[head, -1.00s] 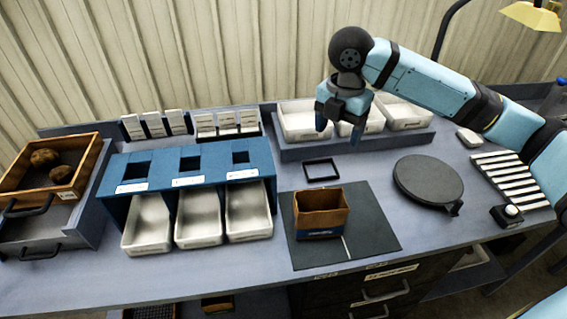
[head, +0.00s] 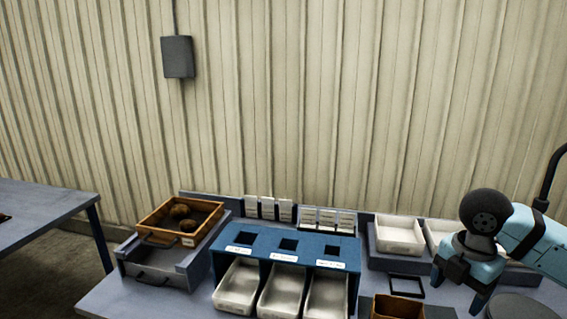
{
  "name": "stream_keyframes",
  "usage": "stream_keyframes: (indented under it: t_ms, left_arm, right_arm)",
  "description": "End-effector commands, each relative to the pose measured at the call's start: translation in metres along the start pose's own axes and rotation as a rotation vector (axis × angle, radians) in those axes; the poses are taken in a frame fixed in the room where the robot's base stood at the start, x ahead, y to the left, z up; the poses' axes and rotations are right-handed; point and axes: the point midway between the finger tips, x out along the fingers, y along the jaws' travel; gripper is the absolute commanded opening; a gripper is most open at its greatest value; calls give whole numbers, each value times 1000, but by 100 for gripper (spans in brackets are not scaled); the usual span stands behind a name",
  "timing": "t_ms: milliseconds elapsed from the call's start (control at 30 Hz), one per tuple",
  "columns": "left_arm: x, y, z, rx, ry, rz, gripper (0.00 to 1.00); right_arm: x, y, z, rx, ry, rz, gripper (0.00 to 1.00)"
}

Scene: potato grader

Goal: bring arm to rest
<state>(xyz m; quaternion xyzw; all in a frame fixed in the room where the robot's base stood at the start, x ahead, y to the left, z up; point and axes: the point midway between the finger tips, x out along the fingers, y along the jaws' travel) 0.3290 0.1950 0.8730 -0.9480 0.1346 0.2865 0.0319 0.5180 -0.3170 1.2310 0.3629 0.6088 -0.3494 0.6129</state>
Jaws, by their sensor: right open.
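My right gripper (head: 459,287) shows at the right of the head view, fingers pointing down and open, with nothing between them. It hangs above the workbench, in front of the white trays at the back right. My right arm (head: 543,243) comes in from the right edge. My left gripper is not in view.
A blue grader box (head: 262,244) stands mid-bench with white bins (head: 283,291) under it. A wooden crate (head: 161,220) with potatoes (head: 182,212) is at left. A brown box (head: 396,307) and black frame (head: 406,286) lie near the gripper. White trays (head: 399,233) stand behind.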

Motion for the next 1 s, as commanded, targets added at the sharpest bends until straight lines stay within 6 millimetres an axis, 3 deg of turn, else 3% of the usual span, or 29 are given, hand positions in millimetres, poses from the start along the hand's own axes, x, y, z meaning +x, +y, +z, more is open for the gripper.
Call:
stream_keyframes:
  t_ms: [33,367,600,767,867,1000]
  left_arm:
    - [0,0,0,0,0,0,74]
    - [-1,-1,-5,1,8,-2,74]
    - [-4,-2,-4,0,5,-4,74]
    - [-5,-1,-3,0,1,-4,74]
    - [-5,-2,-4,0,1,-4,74]
    - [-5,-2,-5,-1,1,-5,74]
  right_arm:
    - [18,6,-11,18,26,20,71]
    - [99,45,-65,250,180,231,71]
    - [177,61,-120,579,386,429,71]
    - [223,53,-147,841,520,545,71]
    - [250,38,-160,1009,587,610,71]
    - [286,5,-173,1242,655,694,71]
